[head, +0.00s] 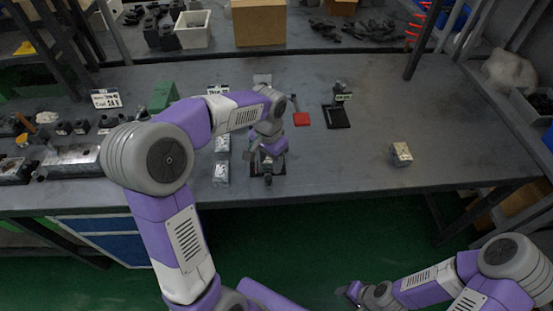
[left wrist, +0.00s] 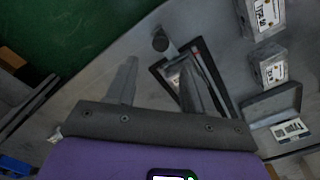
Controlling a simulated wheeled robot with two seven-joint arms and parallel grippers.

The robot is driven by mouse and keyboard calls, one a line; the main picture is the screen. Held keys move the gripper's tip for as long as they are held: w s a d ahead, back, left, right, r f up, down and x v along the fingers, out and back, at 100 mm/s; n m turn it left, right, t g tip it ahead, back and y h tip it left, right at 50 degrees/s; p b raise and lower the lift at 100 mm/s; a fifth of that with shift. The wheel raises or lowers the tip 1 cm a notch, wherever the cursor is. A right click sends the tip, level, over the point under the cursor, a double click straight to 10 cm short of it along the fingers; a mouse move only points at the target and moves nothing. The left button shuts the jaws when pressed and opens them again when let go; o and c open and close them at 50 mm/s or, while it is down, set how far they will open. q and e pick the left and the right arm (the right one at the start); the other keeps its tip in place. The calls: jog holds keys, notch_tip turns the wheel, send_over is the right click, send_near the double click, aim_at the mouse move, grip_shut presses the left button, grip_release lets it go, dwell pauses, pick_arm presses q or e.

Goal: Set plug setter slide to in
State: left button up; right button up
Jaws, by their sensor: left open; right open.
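My left gripper (head: 267,168) is open and points down over a dark tray-like fixture (head: 281,170) near the front of the bench. In the left wrist view the fixture (left wrist: 222,85) has a black rim and a light metal part inside. A dark round knob (left wrist: 160,42) stands beside its corner, ahead of the gap between my open fingers (left wrist: 165,72). The right finger overlaps the fixture; I cannot tell whether it touches. No readable label marks the plug setter or its slide, and I cannot tell the slide's position. My right gripper (head: 351,292) is open, low in front of the bench.
Silver blocks with labels (head: 221,173) stand left of the fixture. A small metal block (head: 401,154) sits to the right. The bench's right part is largely clear.

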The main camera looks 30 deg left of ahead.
aim_at(268, 178)
pick_arm(q)
jog(key=shift+a+f, duration=0.1)
jog(key=shift+f, duration=0.25)
jog(key=shift+s+f+b, duration=0.3)
jog(key=shift+f+b, duration=0.1)
jog(key=shift+f, duration=0.25)
jog(key=shift+s+f+b, duration=0.3)
jog(key=shift+f+b, duration=0.05)
jog(key=shift+f, duration=0.25)
jog(key=shift+w+f+b, duration=0.2)
jog(key=shift+f+b, duration=0.2)
jog(key=shift+f, duration=1.4)
pick_arm(e)
jog(key=shift+s+f, duration=0.2)
jog(key=shift+f, duration=0.45)
jog(key=shift+s+f, duration=0.15)
jog(key=shift+f, duration=0.45)
pick_arm(q)
grip_shut()
